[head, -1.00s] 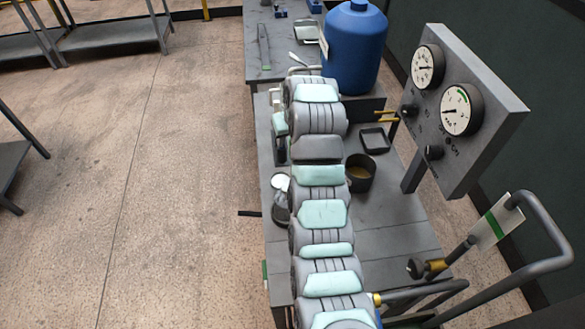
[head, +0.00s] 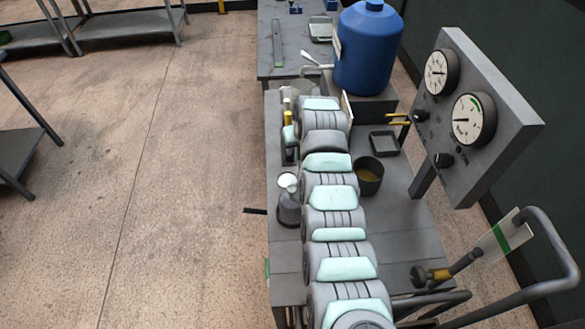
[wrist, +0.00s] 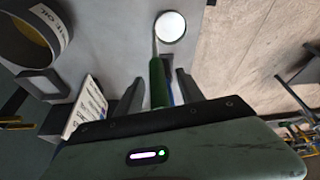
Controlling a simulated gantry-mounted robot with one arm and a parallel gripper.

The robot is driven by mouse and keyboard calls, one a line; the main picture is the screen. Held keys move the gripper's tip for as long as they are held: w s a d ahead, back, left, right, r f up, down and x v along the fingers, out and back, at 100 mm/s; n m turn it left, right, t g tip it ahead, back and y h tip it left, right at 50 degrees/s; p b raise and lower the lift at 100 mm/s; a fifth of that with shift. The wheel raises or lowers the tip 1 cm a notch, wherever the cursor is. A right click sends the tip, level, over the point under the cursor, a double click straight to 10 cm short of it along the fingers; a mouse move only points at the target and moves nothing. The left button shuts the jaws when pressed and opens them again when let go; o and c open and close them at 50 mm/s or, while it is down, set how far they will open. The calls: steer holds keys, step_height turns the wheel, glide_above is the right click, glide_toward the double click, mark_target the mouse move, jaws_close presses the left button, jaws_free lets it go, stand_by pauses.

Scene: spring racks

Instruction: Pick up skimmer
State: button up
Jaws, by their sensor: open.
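The skimmer's round whitish disc (wrist: 170,27) and green handle (wrist: 157,82) show in the wrist view, the disc over the grey bench top. My gripper (wrist: 158,85) is open, with one dark finger on each side of the green handle. I cannot tell whether either finger touches it. In the head view, a small white disc (head: 287,180) near the bench's left edge appears to be the same skimmer. My arm hides most of the gripper and the handle there.
A dark pot (head: 368,176) and a black square tray (head: 384,143) stand right of my arm. A blue drum (head: 361,50) and gauge panel (head: 472,115) stand behind and right. The floor at left is open.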

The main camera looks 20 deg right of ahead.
steer(key=shift+w+f, duration=0.2)
steer(key=shift+f, duration=0.05)
steer(key=shift+w+f, duration=0.1)
steer(key=shift+f, duration=0.35)
steer(key=shift+c, duration=0.4)
jaws_close()
stand_by(0.7)
